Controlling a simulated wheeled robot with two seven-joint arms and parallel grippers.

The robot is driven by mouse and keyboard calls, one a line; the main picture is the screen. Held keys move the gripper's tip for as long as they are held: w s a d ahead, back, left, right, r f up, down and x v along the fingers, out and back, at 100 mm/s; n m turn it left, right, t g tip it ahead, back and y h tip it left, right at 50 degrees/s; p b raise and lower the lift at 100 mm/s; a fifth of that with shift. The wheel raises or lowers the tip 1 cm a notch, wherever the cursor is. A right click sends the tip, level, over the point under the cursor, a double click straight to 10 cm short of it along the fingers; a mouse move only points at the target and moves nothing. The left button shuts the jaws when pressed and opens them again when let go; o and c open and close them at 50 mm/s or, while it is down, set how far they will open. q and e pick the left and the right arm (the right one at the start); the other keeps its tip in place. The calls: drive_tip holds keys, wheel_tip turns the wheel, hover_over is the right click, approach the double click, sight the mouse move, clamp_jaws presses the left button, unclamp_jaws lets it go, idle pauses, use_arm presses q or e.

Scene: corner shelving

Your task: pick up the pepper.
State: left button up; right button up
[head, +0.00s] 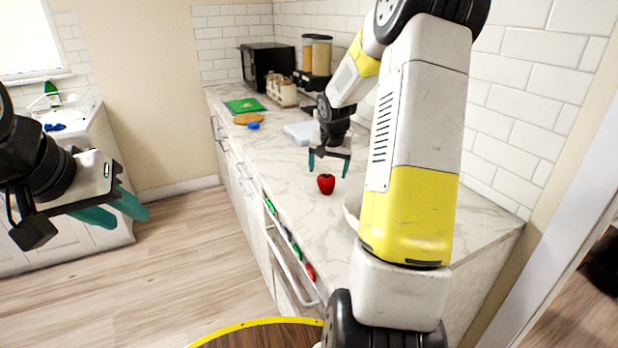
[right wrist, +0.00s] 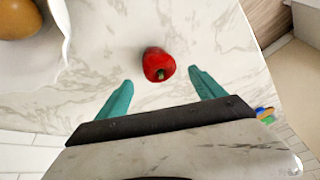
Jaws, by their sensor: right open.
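A red pepper (head: 326,184) sits on the marble counter (head: 290,208) in the head view. It also shows in the right wrist view (right wrist: 158,64), with its dark stem facing the camera. My right gripper (head: 329,164) is over the counter near the pepper, and its teal fingers are open and empty. In the right wrist view the pepper lies between and beyond the two fingertips (right wrist: 162,78), apart from both. My left gripper (head: 135,208) is at the far left over the floor, away from the counter.
A white bowl (head: 351,212) stands on the counter partly behind my right arm; the right wrist view shows it (right wrist: 58,75) holding a brownish round item. A green board (head: 245,105), jars and a black oven (head: 262,66) stand farther back. An open drawer (head: 285,238) runs along the counter front.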

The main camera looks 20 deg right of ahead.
sight(327, 175)
drive_tip(key=shift+x, duration=1.95)
drive_tip(key=c, duration=1.4)
drive_tip(key=shift+c, duration=0.2)
